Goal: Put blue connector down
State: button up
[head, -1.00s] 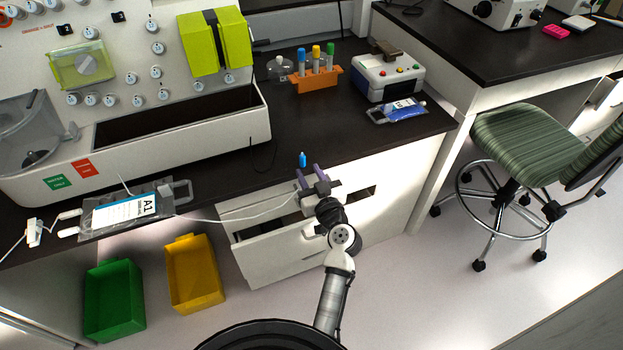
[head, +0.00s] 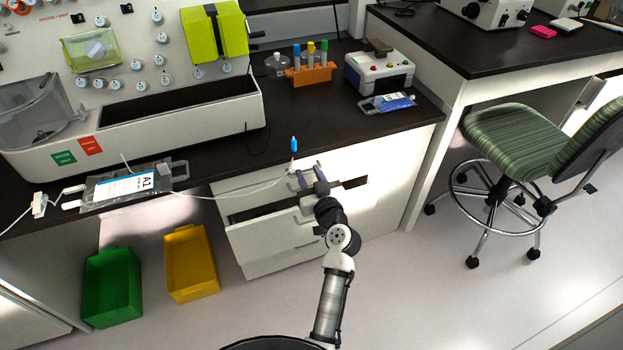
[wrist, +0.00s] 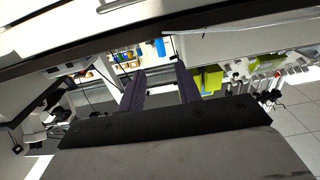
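The blue connector (head: 294,144) is small and upright in the head view, seen against the front edge of the dark bench. I cannot tell whether it rests on the bench. A thin pale tube (head: 240,192) runs towards it from the clear bag labelled A1 (head: 127,187). My gripper (head: 303,172) is below and in front of the connector, apart from it, with its two purple fingers spread and nothing between them. In the wrist view my gripper (wrist: 160,80) is open, and the blue connector (wrist: 160,47) shows beyond the fingertips.
A white drawer unit (head: 270,248) stands under the bench close to my gripper. Green (head: 112,288) and yellow (head: 192,263) bins are on the floor at left. An orange tube rack (head: 309,75) and a white device (head: 379,73) stand farther back. A green chair (head: 515,137) is at right.

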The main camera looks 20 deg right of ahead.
jog(key=shift+s, duration=0.3)
